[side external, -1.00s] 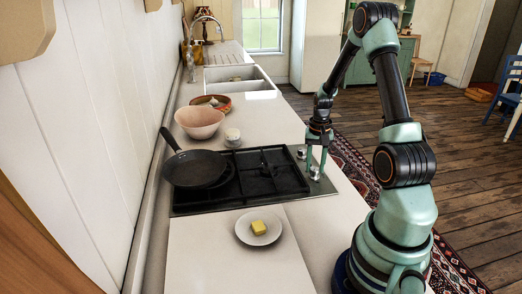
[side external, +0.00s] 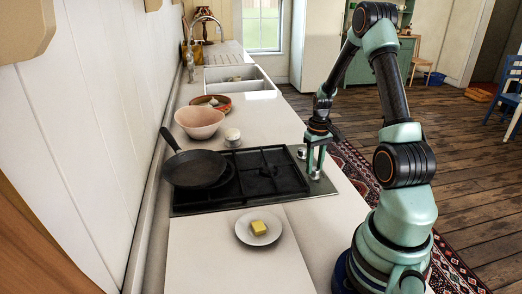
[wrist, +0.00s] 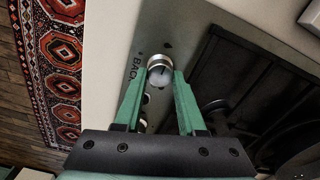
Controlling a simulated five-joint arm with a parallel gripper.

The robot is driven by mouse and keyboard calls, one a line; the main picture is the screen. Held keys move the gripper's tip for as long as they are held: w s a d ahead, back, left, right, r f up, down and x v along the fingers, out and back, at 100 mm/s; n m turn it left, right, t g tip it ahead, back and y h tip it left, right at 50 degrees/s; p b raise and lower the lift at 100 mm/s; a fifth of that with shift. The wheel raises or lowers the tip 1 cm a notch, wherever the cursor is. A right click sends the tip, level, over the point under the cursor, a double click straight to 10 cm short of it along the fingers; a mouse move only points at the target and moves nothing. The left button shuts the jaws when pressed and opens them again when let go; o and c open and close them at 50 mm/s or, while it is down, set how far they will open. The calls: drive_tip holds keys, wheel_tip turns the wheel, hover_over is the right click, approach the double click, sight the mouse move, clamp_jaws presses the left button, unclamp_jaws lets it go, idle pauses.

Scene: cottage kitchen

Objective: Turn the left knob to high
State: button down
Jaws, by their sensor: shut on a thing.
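The cooktop (side external: 262,194) has round silver knobs along its right edge. My gripper (side external: 315,173) reaches down over the nearer knob, with its fingers on either side of it. In the wrist view my gripper (wrist: 160,75) is shut on the silver knob (wrist: 160,68), whose top carries a dark pointer line. Dark lettering beginning "BAC" is printed beside it. The other knob (side external: 301,153) stands free, farther along the edge. I cannot read the held knob's exact setting.
A black frying pan (side external: 194,169) sits on the cooktop's left side. A plate with butter (side external: 259,227) is on the near counter. A pink bowl (side external: 199,122) and a small white jar (side external: 232,137) stand behind the cooktop. The cooktop's right grate is empty.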

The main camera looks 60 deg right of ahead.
sight(314, 168)
idle(0.3)
drive_tip(key=c, duration=0.5)
unclamp_jaws()
drive_tip(key=shift+r, duration=0.1)
wheel_tip(314, 168, up, 12)
drive_tip(key=a+r+n+t, duration=0.2)
drive_tip(key=a+r, duration=0.3)
drive_tip(key=a, duration=1)
drive_tip(key=w+a+r+n+t, duration=0.1)
drive_tip(key=a+r+n+t, duration=0.2)
drive_tip(key=a, duration=1.2)
wheel_tip(314, 168, up, 3)
drive_tip(key=shift+f+n+t, duration=0.2)
drive_tip(key=shift+n+t, duration=0.1)
drive_tip(key=shift+n, duration=0.3)
